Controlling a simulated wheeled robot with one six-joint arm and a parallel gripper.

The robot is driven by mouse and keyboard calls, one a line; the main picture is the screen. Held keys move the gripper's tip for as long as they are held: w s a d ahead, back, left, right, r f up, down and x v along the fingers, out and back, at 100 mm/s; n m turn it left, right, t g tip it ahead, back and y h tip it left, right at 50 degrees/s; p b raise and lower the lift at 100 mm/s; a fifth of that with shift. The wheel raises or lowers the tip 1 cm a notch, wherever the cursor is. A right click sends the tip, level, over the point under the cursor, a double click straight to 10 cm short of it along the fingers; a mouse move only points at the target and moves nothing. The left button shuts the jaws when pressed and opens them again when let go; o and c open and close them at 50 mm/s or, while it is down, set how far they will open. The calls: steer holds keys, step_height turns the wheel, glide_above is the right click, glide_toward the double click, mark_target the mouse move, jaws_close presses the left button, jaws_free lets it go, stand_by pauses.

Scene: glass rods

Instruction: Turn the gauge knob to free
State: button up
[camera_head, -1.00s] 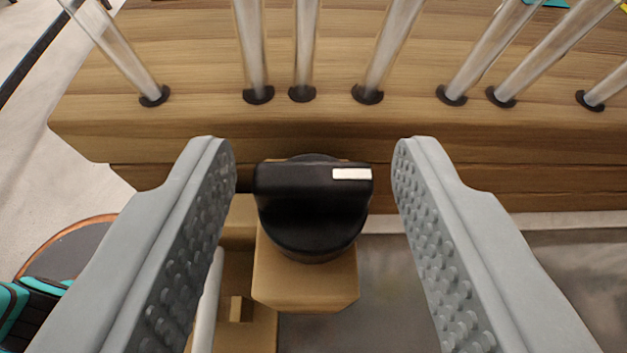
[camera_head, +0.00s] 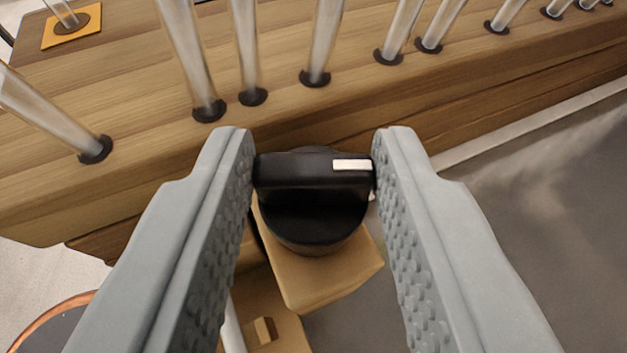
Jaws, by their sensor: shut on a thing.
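The gauge knob (camera_head: 312,215) is black and round with a raised bar grip across its top. A white mark (camera_head: 352,165) sits at the right end of the bar. The knob is mounted on a tan wooden block (camera_head: 322,283). My gripper (camera_head: 314,172) has its two grey, studded fingers on either side of the bar, shut on its two ends. The bar lies level between the fingers in the picture, while the block looks tilted. No lettering for free shows in this view.
Several clear glass rods stand in black-rimmed holes in a long wooden beam (camera_head: 150,140) just beyond the knob. One at the upper left stands by an orange square (camera_head: 88,26). A grey surface (camera_head: 540,200) lies open at the right.

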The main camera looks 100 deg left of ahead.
steer(key=m+t, duration=0.3)
steer(key=t, duration=0.1)
steer(key=s+m+t, duration=0.1)
steer(key=m+t, duration=0.1)
steer(key=shift+a+m+h, duration=0.1)
steer(key=shift+m+h, duration=0.2)
steer(key=shift+s+a+m+t+h, duration=0.15)
steer(key=shift+m+t+h, duration=0.45)
steer(key=shift+m+t, duration=0.5)
steer(key=shift+s+m+t+h, duration=0.1)
steer(key=shift+m+t+h, duration=0.5)
steer(key=shift+m+t, duration=0.45)
steer(key=shift+m+t+h, duration=0.25)
steer(key=shift+t+h, duration=0.05)
steer(key=shift+t, duration=0.15)
steer(key=o, duration=1)
steer(key=shift+c, duration=0.2)
steer(key=v, duration=1.7)
steer(key=shift+r, duration=0.15)
steer(key=shift+s, duration=0.15)
